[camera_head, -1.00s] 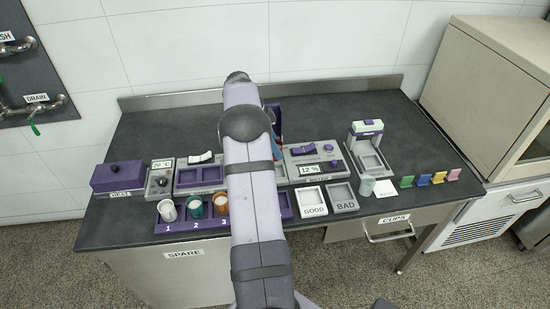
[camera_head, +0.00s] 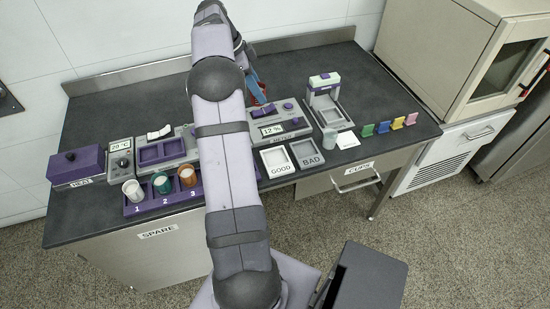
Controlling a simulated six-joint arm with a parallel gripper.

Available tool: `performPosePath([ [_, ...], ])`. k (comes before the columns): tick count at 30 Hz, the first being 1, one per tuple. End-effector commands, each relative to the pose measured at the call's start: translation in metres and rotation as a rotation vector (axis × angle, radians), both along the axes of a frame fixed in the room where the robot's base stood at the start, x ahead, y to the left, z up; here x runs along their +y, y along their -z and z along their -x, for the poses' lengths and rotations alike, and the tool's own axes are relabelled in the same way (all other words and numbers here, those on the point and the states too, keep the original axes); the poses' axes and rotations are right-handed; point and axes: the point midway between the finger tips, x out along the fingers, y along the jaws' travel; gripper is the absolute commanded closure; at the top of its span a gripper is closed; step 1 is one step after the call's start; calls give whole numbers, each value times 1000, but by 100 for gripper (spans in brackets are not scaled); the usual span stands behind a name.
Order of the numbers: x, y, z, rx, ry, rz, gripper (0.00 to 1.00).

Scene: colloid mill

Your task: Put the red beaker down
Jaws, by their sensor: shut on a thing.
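My gripper (camera_head: 253,86) is at the far end of my arm, partly hidden behind it, over the back middle of the bench. The beaker is just behind the grey unit with the "12 %" display (camera_head: 272,129). I cannot tell whether it touches anything below.
A purple rack (camera_head: 137,208) holds white, green and orange cups at slots 1, 2 and 3. GOOD (camera_head: 279,172) and BAD (camera_head: 310,164) trays lie at the front. A press-like stand (camera_head: 324,98) and a clear cup (camera_head: 329,138) are to the right.

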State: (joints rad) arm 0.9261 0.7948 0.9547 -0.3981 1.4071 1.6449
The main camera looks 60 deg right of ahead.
Motion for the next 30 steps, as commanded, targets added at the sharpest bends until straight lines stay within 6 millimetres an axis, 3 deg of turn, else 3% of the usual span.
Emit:
performPosePath([
  [8, 13, -7, 46, 2, 38, -1, 89],
  [15, 38, 12, 83, 2, 16, -2, 89],
  [25, 66, 60, 98, 1, -73, -3, 89],
  [30, 59, 68, 89, -1, -128, 1, 89],
])
